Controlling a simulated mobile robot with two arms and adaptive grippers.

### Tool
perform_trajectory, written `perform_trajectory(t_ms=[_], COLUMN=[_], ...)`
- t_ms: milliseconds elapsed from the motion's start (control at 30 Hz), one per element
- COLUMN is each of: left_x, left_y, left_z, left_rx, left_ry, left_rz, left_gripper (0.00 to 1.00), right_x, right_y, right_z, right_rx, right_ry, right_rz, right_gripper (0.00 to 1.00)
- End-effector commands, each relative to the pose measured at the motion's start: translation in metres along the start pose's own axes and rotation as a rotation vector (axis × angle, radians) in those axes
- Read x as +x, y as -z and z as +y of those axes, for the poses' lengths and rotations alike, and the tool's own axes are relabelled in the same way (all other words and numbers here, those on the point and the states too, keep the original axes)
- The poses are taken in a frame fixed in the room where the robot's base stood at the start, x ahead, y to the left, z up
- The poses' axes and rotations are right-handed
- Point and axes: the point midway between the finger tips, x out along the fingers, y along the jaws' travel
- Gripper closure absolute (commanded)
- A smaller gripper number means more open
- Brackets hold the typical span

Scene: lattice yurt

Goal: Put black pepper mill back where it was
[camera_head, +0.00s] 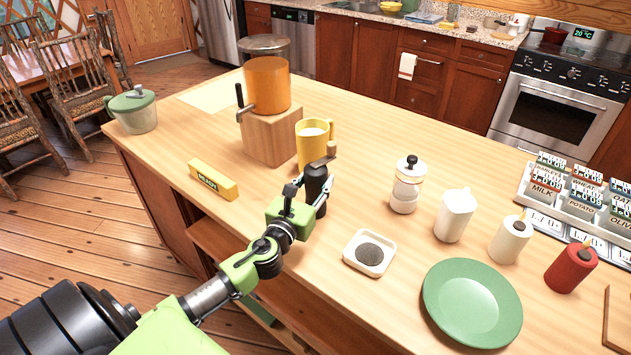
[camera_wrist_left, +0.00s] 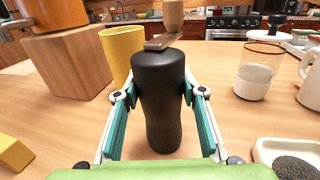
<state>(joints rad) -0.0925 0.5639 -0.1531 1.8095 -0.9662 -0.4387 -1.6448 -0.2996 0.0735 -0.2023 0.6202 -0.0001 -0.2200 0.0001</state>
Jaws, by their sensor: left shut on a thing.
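The black pepper mill (camera_head: 316,183) stands upright in my left gripper (camera_head: 311,187), among the things on the wooden counter. In the left wrist view the mill (camera_wrist_left: 160,100) fills the middle, with a brown crank and wooden knob on top. The teal-lined fingers of my left gripper (camera_wrist_left: 158,108) close on it from both sides. Its base looks at or just above the counter; I cannot tell whether it touches. My right gripper is not in view.
A yellow mug (camera_head: 311,147) stands close behind the mill, beside a wooden block (camera_head: 272,137) bearing an orange dispenser. A white dish (camera_head: 387,262) with a dark round thing lies front right. A yellow block (camera_head: 212,181) lies left. A green plate (camera_head: 472,302) and several canisters stand right.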

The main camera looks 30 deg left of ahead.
Motion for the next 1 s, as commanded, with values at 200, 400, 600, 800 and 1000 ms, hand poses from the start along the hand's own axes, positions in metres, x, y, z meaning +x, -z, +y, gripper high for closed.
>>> perform_trajectory(t_ms=[200,400,600,800,1000], left_x=[0.0,0.0,-0.002,-0.032,-0.07], left_y=[0.003,0.003,-0.001,0.002,0.003], left_z=[0.0,0.0,0.0,0.0,0.0], left_rx=[0.0,0.0,0.0,0.001,0.0], left_ry=[0.0,0.0,0.001,0.002,0.001], left_rz=[0.0,0.0,0.001,0.003,0.003], left_gripper=[0.46,0.46,0.46,0.46,0.46], right_x=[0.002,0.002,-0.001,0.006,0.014], right_y=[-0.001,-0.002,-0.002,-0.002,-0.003], right_z=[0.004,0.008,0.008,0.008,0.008], right_rx=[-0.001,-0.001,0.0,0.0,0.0], right_ry=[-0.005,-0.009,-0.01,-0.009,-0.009], right_rz=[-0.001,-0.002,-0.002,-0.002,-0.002], right_gripper=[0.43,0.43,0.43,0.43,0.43])
